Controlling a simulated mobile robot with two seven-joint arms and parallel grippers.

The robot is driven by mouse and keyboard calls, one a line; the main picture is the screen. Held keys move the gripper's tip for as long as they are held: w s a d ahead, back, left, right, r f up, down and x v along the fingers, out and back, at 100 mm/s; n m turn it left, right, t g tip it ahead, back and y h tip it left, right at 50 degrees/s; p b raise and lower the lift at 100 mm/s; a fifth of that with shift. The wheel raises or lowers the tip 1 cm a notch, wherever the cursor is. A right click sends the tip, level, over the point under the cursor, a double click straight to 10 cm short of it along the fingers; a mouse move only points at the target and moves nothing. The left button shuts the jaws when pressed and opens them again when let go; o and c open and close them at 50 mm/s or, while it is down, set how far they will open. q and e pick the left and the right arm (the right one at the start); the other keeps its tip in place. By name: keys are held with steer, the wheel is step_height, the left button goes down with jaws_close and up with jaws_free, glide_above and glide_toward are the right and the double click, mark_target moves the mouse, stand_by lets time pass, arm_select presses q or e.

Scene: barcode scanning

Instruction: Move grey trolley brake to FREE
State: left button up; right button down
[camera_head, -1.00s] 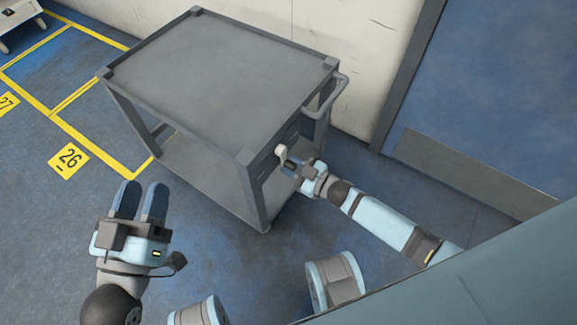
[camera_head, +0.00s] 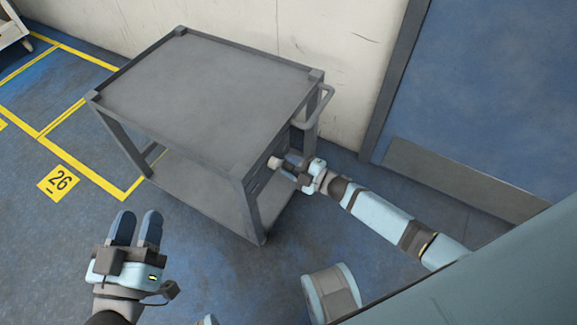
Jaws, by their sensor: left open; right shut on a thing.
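The grey trolley (camera_head: 200,95) stands upright on the blue floor, with an empty flat top, a lower shelf and a push handle (camera_head: 318,108) at its right end. A pale brake lever knob (camera_head: 274,162) sticks out at the trolley's near right side, below the top. My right gripper (camera_head: 284,167) is shut on the brake lever, and its fingers hide part of it. Any markings on the brake are too small to read. My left gripper (camera_head: 135,229) is open and empty, over the floor to the left of the trolley's near corner.
Yellow floor lines and a yellow "26" plate (camera_head: 59,182) lie left of the trolley. A white wall (camera_head: 350,60) and a blue door (camera_head: 485,100) stand behind. A pale cart (camera_head: 12,30) shows at the far left. The near floor is clear.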

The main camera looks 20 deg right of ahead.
arm_select(q)
steer(key=shift+f, duration=0.15)
arm_select(e)
steer(key=shift+w+d, duration=0.1)
steer(key=shift+d, duration=0.1)
steer(key=c, duration=0.9)
jaws_free()
steer(key=shift+s+d, duration=0.15)
steer(key=shift+s, duration=0.15)
arm_select(q)
steer(key=f+p, duration=0.1)
steer(key=a+f+g+y+p, duration=0.1)
steer(key=f, duration=0.1)
steer(key=a+f+g, duration=0.1)
steer(key=f, duration=0.1)
steer(key=shift+s+y+p, duration=0.25)
steer(key=shift+y+p, duration=0.15)
arm_select(e)
steer(key=v, duration=1.3)
steer(key=shift+r, duration=0.1)
arm_select(q)
steer(key=shift+r, duration=0.15)
steer(key=shift+d, duration=0.1)
arm_select(e)
steer(key=shift+d, duration=0.1)
